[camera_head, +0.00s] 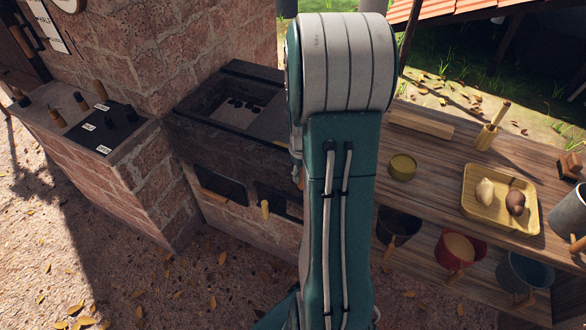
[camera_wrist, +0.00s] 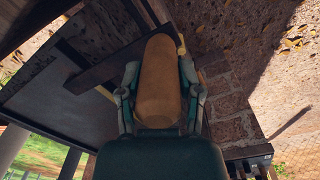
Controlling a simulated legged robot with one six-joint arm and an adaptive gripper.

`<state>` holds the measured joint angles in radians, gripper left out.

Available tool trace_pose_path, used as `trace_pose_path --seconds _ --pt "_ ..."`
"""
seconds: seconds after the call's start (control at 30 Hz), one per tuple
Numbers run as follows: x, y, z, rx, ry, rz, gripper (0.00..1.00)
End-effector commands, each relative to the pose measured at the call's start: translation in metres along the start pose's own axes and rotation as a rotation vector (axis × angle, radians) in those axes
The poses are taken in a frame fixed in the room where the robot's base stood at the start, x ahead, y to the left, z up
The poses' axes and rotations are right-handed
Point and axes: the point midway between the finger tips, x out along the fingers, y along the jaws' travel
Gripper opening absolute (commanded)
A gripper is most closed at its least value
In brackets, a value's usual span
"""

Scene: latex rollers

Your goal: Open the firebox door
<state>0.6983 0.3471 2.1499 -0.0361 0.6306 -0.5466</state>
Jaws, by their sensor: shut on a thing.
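The stove (camera_head: 222,130) has a dark top and a stone front with two dark openings low down. A wooden handle (camera_head: 213,195) shows at the left opening, and a light, upright handle (camera_head: 265,208) at the right one. My arm hides the right end of the stove front and my gripper in the head view. In the wrist view my gripper (camera_wrist: 160,68) is shut on a thick tan wooden handle (camera_wrist: 158,85), with a finger on each side. I cannot tell how far the firebox door stands open.
A wooden bench (camera_head: 436,160) on the right carries a yellow tray (camera_head: 482,208) with two pale and brown lumps, and a round tin (camera_head: 402,167). Buckets (camera_head: 460,248) stand below. A brick counter (camera_head: 110,175) stands left. Leaf-strewn ground (camera_head: 190,285) in front is clear.

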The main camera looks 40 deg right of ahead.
Motion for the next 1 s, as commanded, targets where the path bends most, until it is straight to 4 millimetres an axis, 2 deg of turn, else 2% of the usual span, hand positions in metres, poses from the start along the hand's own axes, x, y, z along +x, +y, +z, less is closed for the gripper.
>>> trace_pose_path --seconds 0.33,0.37,0.4,0.43,0.83,1.0 --pt "0.002 -0.001 0.002 -0.001 -0.005 -0.003 0.0" --pt "0.002 -0.001 0.002 -0.001 -0.005 -0.003 0.6" --pt "0.002 -0.001 0.002 -0.001 -0.005 -0.003 0.78" --pt "0.001 -0.001 0.002 -0.001 -0.004 -0.002 0.82" --pt "-0.001 0.0 0.001 0.0 -0.001 0.0 0.82" --pt "-0.022 0.001 0.0 0.0 0.003 0.003 0.82"
